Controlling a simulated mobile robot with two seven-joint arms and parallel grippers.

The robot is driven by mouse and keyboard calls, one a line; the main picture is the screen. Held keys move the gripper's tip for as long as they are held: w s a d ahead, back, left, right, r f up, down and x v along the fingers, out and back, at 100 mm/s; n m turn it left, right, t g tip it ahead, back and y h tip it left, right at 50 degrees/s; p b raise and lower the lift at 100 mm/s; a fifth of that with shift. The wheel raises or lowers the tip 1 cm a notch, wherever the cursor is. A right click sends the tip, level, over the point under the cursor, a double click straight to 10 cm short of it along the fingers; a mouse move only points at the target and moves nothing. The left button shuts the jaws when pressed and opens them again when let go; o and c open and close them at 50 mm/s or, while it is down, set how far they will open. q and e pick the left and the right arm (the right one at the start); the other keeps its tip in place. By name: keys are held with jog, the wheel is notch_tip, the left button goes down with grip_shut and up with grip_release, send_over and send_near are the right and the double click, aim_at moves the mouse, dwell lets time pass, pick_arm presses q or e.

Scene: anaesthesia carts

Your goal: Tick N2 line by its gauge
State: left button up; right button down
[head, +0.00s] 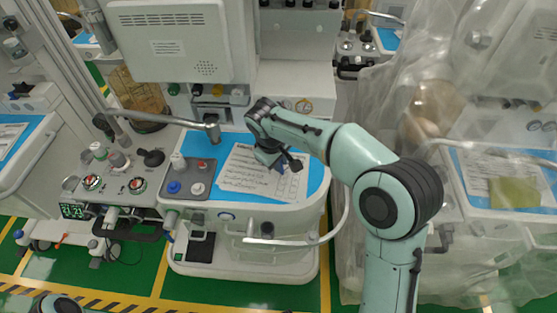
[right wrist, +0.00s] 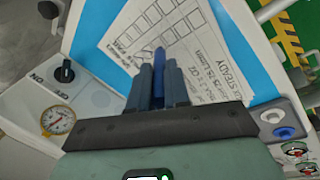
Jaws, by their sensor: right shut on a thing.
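My right gripper (head: 277,162) is over the printed checklist (head: 243,172) on the blue worktop of the middle cart. In the right wrist view its fingers (right wrist: 158,85) are shut on a blue pen (right wrist: 159,60), whose tip points over the checklist (right wrist: 165,30). I cannot tell whether the tip touches the paper. The printed lines are too small to tell which is N2. A round gauge with a yellow rim (right wrist: 58,120) is on the cart's panel, beside a black ON/OFF knob (right wrist: 66,72). Its needle reading is not legible. My left gripper is out of view.
A grey tray (head: 198,178) with blue and white knobs sits left of the checklist. A metal arm (head: 160,119) reaches over the worktop's left side. A rail (head: 285,241) runs along the front. Plastic sheeting (head: 375,100) covers the right cart.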

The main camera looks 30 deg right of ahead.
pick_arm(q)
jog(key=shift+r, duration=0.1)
pick_arm(e)
jog(key=shift+s+d, duration=0.3)
jog(key=shift+d, duration=0.05)
dwell(0.8)
jog(key=shift+w+d+r+p+v, duration=0.15)
jog(key=shift+d+p+v, duration=0.1)
jog(key=shift+p+v, duration=0.75)
jog(key=shift+w+d+p+v, duration=0.2)
jog(key=shift+p+v, duration=0.45)
jog(key=shift+v, duration=0.65)
jog(key=shift+w+d+r+p+v, duration=0.1)
jog(key=shift+d+p+v, duration=0.15)
jog(key=shift+p+v, duration=0.75)
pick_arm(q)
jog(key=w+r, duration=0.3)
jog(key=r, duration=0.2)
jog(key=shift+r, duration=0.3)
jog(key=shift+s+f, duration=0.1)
